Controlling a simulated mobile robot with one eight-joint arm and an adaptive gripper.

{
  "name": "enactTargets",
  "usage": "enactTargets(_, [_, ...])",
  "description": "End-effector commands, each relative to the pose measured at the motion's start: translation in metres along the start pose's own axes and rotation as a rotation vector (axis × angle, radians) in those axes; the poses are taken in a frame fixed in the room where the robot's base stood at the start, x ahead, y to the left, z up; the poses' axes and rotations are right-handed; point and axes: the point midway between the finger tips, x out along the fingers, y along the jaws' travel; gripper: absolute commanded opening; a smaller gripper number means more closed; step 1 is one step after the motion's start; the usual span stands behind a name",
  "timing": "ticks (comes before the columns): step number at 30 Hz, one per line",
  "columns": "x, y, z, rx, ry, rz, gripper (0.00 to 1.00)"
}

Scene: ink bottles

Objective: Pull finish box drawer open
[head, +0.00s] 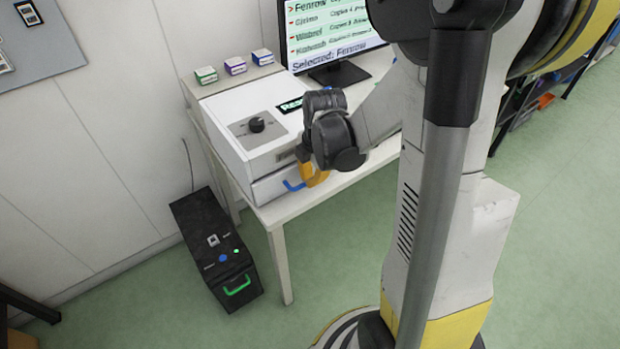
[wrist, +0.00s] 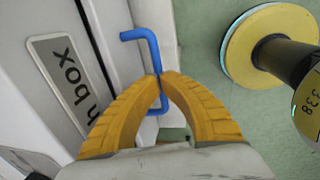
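The finish box is the white machine (head: 240,125) on the table. Part of its label plate (wrist: 68,75), reading "h box", shows in the wrist view. Its low white drawer (head: 270,187) has a blue handle (head: 292,186), also seen in the wrist view (wrist: 142,34). My gripper (head: 314,176) is at the drawer front. In the wrist view its yellow fingertips (wrist: 161,76) come together on the bar of the blue handle. Part of the handle shows between the fingers. I cannot tell whether the drawer stands out from the machine.
A black box (head: 215,245) with a green handle stands on the floor left of the table. Small coloured boxes (head: 235,66) and a monitor (head: 330,40) are behind the machine. The green floor (head: 340,240) before the table is clear up to my base.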

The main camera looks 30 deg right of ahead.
Motion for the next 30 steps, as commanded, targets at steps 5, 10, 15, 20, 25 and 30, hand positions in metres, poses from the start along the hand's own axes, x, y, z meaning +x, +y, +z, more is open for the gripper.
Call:
enactTargets(5, [0.000, 0.000, 0.000, 0.000, 0.000, 0.000, 0.00])
enactTargets(10, [0.000, -0.002, 0.000, 0.000, 0.000, 0.000, 0.00])
enactTargets(15, [-0.004, -0.021, -0.001, 0.000, 0.000, -0.001, 0.00])
enactTargets(20, [-0.011, -0.056, -0.001, 0.002, 0.000, -0.001, 0.00])
enactTargets(25, [-0.019, -0.099, -0.001, 0.004, 0.000, -0.001, 0.00])
enactTargets(30, [-0.025, -0.133, -0.002, 0.004, -0.001, -0.001, 0.00])
